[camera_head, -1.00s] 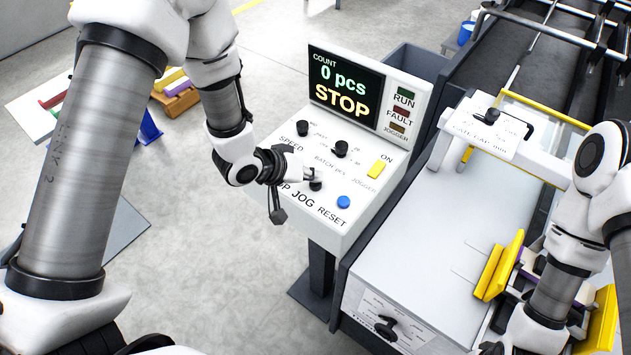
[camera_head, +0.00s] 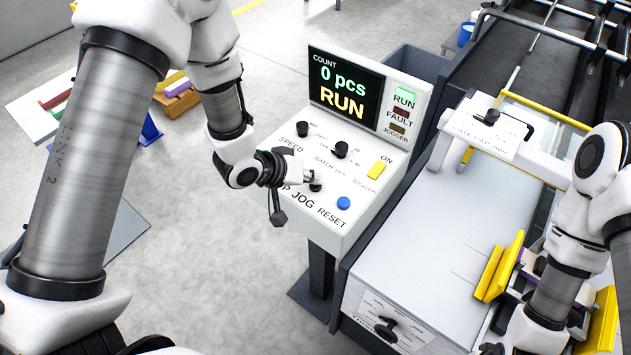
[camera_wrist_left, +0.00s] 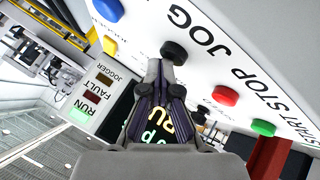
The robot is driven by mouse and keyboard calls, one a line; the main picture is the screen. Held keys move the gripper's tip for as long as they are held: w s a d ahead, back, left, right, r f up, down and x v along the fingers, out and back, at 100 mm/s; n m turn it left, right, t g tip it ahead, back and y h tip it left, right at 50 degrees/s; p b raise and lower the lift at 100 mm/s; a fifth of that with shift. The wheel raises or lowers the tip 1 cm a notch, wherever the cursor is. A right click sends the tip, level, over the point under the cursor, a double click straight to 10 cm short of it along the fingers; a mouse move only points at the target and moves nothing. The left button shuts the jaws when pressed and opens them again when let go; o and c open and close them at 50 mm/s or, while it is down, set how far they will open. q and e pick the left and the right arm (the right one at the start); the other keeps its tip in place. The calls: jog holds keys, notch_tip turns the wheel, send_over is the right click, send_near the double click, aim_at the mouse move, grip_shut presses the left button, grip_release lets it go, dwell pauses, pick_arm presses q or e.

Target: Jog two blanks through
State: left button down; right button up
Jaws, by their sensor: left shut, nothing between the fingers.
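The control panel (camera_head: 330,190) stands in the middle of the head view. Its display (camera_head: 345,88) reads COUNT 0 pcs and RUN, and the green RUN lamp (camera_head: 404,97) is lit. My left gripper (camera_head: 314,178) is shut and empty, its fingertips at the black JOG button (camera_head: 316,187). In the left wrist view the shut fingertips (camera_wrist_left: 165,75) are at or very near the JOG button (camera_wrist_left: 174,52); contact is hard to tell. Purple and white flat pieces (camera_head: 530,262) lie between yellow guides on the machine, partly behind my right arm. My right gripper's fingers do not show.
A blue RESET button (camera_head: 343,202) and a yellow JOGGER switch (camera_head: 376,170) are near the left gripper. The left wrist view shows a red STOP button (camera_wrist_left: 225,95) and a green START button (camera_wrist_left: 263,127). The machine's feeder table (camera_head: 430,235) is on the right.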

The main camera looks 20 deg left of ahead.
aim_at(313, 186)
pick_arm(q)
jog(key=shift+r+p, duration=0.6)
jog(key=shift+r, duration=0.15)
jog(key=shift+r, duration=0.1)
notch_tip(313, 186, up, 5)
jog(key=p, duration=0.5)
dwell(1.5)
